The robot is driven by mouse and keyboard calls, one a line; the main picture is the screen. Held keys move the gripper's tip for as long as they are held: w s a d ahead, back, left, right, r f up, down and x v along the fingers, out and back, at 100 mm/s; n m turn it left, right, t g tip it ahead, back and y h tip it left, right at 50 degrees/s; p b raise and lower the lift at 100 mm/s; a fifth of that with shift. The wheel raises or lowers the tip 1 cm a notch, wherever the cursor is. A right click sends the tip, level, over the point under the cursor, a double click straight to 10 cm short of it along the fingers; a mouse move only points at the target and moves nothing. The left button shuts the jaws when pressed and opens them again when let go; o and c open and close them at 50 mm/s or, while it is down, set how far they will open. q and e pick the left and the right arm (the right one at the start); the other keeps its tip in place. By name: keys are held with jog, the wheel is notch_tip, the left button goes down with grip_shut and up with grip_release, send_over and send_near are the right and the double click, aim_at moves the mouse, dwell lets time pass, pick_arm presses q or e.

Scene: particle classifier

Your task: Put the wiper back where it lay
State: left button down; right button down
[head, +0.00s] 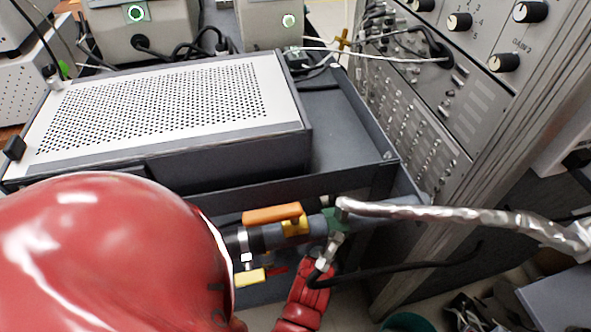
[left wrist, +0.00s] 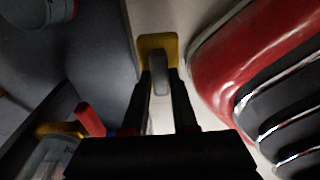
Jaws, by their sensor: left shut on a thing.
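In the left wrist view, my left gripper (left wrist: 162,108) is shut on a pale grey, rounded piece that runs up to a flat yellow end (left wrist: 158,44). I take this yellow and grey thing to be the wiper. Its lower part is hidden between the dark fingers. In the head view, I cannot make out the left gripper's fingertips or the wiper for sure. The right gripper does not show clearly in either view.
In the head view, a perforated instrument box (head: 165,100) stands on a dark grey shelf (head: 345,135). In front are an orange handle (head: 272,214), a yellow piece (head: 250,277) and a silver hose (head: 450,213). A rack of knobs (head: 420,110) stands at right.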

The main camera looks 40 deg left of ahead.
pick_arm(q)
jog(key=shift+w+a+f+b, duration=0.55)
jog(key=shift+w+a+f, duration=0.25)
jog(key=shift+w+a, duration=0.9)
jog(key=shift+w+a+f+b, duration=0.55)
jog(key=shift+w+a+f, duration=0.25)
jog(key=shift+w+a, duration=0.85)
jog(key=shift+w+a+f+b, duration=0.55)
jog(key=shift+w+a+f, duration=0.25)
jog(key=shift+w+a, duration=0.85)
jog(key=shift+f, duration=0.1)
jog(key=c, duration=0.7)
grip_release()
